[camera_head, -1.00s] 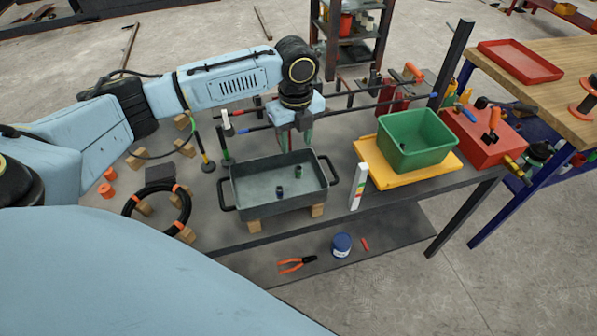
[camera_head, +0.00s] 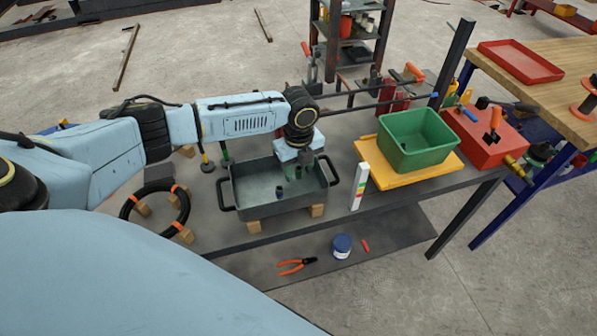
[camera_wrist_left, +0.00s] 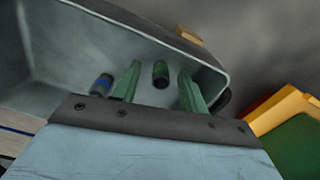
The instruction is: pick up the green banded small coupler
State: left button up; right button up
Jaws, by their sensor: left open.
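The green-banded small coupler (camera_wrist_left: 161,74) is a short dark cylinder with a green band, inside the grey tray (camera_head: 284,207). In the left wrist view it shows between the two green fingers of my open left gripper (camera_wrist_left: 158,88), apart from both. A blue-banded coupler (camera_wrist_left: 102,85) lies just outside the left finger; in the head view it stands on the tray floor (camera_head: 279,191). In the head view my left gripper (camera_head: 298,170) is over the right part of the tray, and its fingers mostly hide the green-banded coupler. My right gripper is not in view.
The tray has side handles and raised walls close around the gripper, and rests on wooden blocks. A white marked block (camera_head: 358,187) stands right of it, beside a green bin (camera_head: 417,152) on a yellow tray (camera_head: 376,177). A black coil (camera_head: 157,212) lies left.

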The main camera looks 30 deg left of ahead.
pick_arm(q)
grip_shut()
jog(key=shift+r, duration=0.1)
